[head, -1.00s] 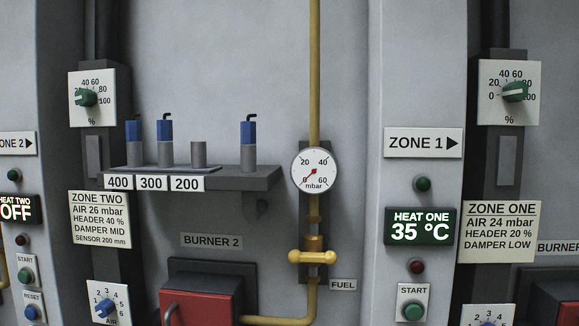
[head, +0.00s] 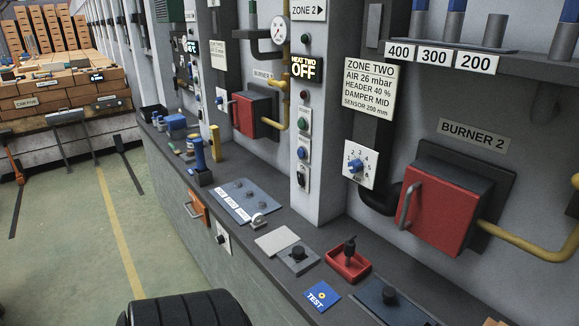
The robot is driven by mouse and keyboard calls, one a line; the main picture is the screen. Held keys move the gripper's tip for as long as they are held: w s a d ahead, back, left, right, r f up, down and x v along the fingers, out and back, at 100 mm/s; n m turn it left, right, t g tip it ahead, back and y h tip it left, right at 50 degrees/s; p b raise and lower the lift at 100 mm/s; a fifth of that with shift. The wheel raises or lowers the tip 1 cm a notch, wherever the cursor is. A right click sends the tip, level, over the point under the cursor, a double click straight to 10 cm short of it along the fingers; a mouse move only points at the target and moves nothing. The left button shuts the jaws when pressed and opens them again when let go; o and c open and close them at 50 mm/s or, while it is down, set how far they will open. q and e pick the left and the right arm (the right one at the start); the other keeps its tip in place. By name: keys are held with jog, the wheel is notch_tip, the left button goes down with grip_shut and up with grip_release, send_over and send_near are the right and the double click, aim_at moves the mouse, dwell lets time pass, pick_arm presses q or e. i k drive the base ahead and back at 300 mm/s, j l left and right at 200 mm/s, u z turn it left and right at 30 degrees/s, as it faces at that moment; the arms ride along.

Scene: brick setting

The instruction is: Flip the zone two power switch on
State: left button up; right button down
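The zone two column carries a ZONE 2 sign (head: 308,10), a display (head: 304,68) reading HEAT TWO OFF, a dark red lamp (head: 304,95), a green button (head: 303,125) and a blue button (head: 302,153). At the bottom of this column is a small plate with a dark switch (head: 302,178). Its lever is too small to tell its position clearly. Neither of my grippers shows in the head view.
A dark counter (head: 235,241) runs below the panels, bearing a red tray (head: 348,264), a blue TEST card (head: 322,296) and a labelled blue board (head: 246,200). The red burner box (head: 445,210) juts out at right. Open green floor (head: 85,250) lies left.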

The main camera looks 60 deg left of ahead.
aim_at(300, 176)
jog(key=u, duration=1.85)
jog(key=j, duration=0.15)
jog(key=i+u, duration=0.05)
